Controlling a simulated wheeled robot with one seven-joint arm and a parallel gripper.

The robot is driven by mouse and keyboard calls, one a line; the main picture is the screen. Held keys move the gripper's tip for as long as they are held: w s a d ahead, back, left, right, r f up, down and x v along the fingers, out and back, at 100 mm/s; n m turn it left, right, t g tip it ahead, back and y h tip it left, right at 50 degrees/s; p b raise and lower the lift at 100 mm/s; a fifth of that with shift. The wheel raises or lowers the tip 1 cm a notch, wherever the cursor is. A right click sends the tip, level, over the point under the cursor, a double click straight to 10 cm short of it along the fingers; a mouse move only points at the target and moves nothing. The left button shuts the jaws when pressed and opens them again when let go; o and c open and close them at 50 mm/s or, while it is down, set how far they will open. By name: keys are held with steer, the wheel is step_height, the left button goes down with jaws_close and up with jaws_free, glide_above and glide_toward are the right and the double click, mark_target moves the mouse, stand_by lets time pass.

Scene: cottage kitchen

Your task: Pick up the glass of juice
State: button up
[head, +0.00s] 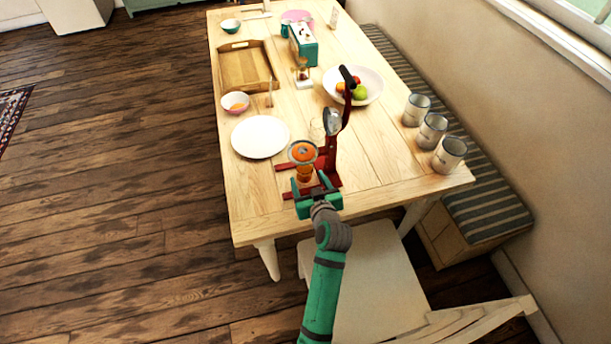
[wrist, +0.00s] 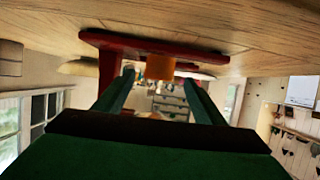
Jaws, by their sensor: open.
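The glass of juice (head: 305,175) is a small orange cylinder standing low at the red citrus press (head: 330,160), below a round grey-rimmed cup with an orange top (head: 303,152). That cup hides the glass's upper part in the head view. My green gripper (head: 312,184) is open at the near end of the table, low, with its fingers pointing at the glass. In the wrist view, which is upside down, the orange juice (wrist: 160,67) shows between the tips of my open gripper (wrist: 158,80). I cannot tell whether the fingers touch the glass.
The press's red base lies around the glass, and its tall lever (head: 347,78) rises behind. A white plate (head: 260,137) is to the left. A fruit bowl (head: 368,85) and several grey canisters (head: 432,130) are to the right. A white chair (head: 365,270) stands at the near end.

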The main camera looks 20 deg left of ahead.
mark_target(307, 175)
steer(key=shift+r+x, duration=0.1)
steer(key=shift+x, duration=1.35)
steer(key=shift+r+x, duration=0.15)
steer(key=shift+x, duration=1.3)
steer(key=shift+c, duration=0.4)
steer(key=shift+w, duration=0.1)
steer(key=c, duration=1.2)
steer(key=shift+r, duration=0.2)
